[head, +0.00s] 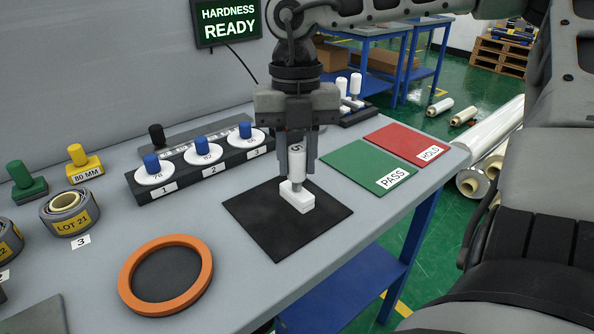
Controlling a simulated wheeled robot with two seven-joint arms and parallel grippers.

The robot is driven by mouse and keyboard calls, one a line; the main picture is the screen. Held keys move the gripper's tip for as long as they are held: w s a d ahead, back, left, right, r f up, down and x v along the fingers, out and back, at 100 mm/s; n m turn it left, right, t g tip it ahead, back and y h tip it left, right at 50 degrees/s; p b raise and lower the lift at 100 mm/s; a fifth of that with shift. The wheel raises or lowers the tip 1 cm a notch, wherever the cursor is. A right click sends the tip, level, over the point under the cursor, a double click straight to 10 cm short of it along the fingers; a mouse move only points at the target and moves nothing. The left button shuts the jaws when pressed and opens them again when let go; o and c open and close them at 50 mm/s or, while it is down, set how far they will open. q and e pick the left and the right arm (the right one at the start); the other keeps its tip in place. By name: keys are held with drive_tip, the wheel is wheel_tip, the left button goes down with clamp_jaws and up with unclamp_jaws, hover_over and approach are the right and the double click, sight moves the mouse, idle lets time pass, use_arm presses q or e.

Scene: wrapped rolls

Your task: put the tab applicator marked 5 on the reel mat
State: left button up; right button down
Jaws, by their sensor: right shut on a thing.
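A white tab applicator (297,196) with an upright cylindrical handle and a block-shaped foot is in my right gripper (297,165). The gripper points down and its fingers are shut on the handle. No label names this mat as the reel mat. An orange ring (141,257) lies around a dark round surface to the left. My left gripper is not in view.
A dark rack (183,184) with blue-knobbed discs numbered 1 to 3 stands behind the mat. Green PASS (354,168) and red HOLD (405,144) panels lie to the right. Other white-handled applicators (355,84) stand at the back. A LOT 21 roll (70,212) is at left.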

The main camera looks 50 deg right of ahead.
sight(297, 175)
drive_tip(key=shift+f+b, duration=0.45)
drive_tip(key=shift+f, duration=1.4)
drive_tip(key=c, duration=1.1)
unclamp_jaws()
drive_tip(key=shift+r, duration=0.1)
drive_tip(key=shift+c, duration=0.2)
drive_tip(key=r, duration=0.4)
drive_tip(key=r+p, duration=0.1)
drive_tip(key=r, duration=0.3)
drive_tip(key=w+d+r, duration=0.1)
drive_tip(key=r, duration=0.3)
drive_tip(key=shift+r+p, duration=0.2)
drive_tip(key=shift+p, duration=0.2)
